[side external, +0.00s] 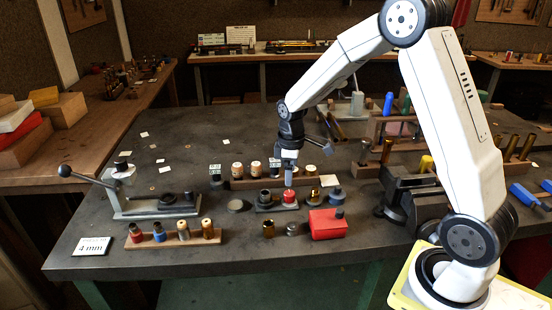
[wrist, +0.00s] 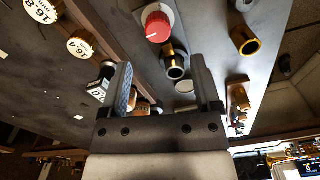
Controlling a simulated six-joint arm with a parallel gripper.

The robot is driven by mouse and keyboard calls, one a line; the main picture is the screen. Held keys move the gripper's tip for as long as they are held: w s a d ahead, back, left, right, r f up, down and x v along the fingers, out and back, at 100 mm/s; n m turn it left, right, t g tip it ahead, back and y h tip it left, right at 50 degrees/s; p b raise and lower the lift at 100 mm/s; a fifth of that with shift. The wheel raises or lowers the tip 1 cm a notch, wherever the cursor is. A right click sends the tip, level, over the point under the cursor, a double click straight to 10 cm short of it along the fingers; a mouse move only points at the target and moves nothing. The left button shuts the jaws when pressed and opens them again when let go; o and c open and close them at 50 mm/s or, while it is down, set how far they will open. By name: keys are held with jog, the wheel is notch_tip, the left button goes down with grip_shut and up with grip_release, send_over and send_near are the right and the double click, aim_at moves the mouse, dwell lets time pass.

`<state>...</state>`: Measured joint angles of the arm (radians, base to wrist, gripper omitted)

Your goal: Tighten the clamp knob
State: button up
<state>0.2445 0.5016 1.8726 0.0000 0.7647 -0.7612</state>
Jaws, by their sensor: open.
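The clamp knob (side external: 289,196) is a small red round knob on a low grey base near the middle of the bench. It also shows in the wrist view (wrist: 157,27), near the top, on a light grey plate. My gripper (side external: 306,162) is open and empty, above the bench just over and behind the knob. In the wrist view the gripper (wrist: 164,78) has its two fingers spread wide, and the knob lies beyond the fingertips, apart from both.
A red block (side external: 328,224) sits to the right front of the knob. A dark cylinder (side external: 265,197) stands just left of it. A wooden rack (side external: 135,238) with several plugs and a lever press (side external: 155,208) are at the left.

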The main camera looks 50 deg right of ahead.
aim_at(289, 193)
jog(key=shift+w+d, duration=0.1)
jog(key=shift+d, duration=0.05)
jog(key=shift+f, duration=0.2)
jog(key=shift+f, duration=3.75)
grip_shut()
